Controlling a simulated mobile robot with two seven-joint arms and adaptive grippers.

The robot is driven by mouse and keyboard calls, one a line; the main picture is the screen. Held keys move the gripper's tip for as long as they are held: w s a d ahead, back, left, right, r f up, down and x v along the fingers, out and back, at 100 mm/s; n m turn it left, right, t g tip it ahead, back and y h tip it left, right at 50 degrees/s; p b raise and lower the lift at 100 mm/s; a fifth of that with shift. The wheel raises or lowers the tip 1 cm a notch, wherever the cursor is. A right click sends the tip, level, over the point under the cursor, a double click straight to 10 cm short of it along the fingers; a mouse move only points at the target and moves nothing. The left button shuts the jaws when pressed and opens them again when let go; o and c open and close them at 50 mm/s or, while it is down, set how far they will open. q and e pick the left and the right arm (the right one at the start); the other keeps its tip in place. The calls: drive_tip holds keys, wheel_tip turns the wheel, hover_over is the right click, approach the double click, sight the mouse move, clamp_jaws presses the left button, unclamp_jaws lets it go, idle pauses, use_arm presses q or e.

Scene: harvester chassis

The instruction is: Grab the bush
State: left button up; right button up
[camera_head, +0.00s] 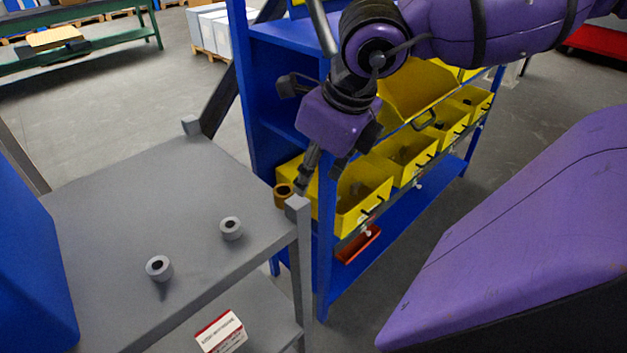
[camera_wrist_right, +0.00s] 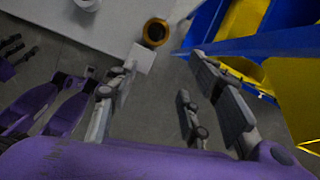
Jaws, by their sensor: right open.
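A brass-coloured ring-shaped bush (camera_head: 283,196) stands at the grey table's right corner; it also shows in the right wrist view (camera_wrist_right: 156,32). Two grey ring-shaped bushes, one (camera_head: 231,228) nearer the middle and one (camera_head: 159,268) nearer the front, stand on the grey table (camera_head: 130,205). My right gripper (camera_head: 325,172) points down beside the brass bush, just to its right. In the right wrist view its fingers (camera_wrist_right: 165,85) are spread with nothing between them. Purple and black finger-like parts show at the left of that view; I cannot tell whether they are my left gripper.
A blue rack (camera_head: 328,240) with yellow bins (camera_head: 365,205) stands close to the right of the table, beneath my right arm. A red and white box (camera_head: 221,333) lies on the lower shelf.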

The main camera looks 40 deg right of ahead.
sight(284, 193)
drive_tip(key=shift+w+a+f+y, duration=0.2)
drive_tip(key=shift+w+a, duration=0.15)
drive_tip(key=shift+w, duration=0.15)
drive_tip(key=shift+w+a+f+y, duration=0.1)
drive_tip(key=shift+w+a+f, duration=0.1)
drive_tip(key=shift+w+a, duration=0.2)
drive_tip(key=b+x, duration=0.1)
drive_tip(key=x, duration=0.1)
drive_tip(key=b+x, duration=0.3)
drive_tip(key=x, duration=0.2)
drive_tip(key=shift+w+a+r, duration=0.15)
drive_tip(key=shift+w+a, duration=0.25)
drive_tip(key=shift+r, duration=0.2)
drive_tip(key=c, duration=0.9)
clamp_jaws()
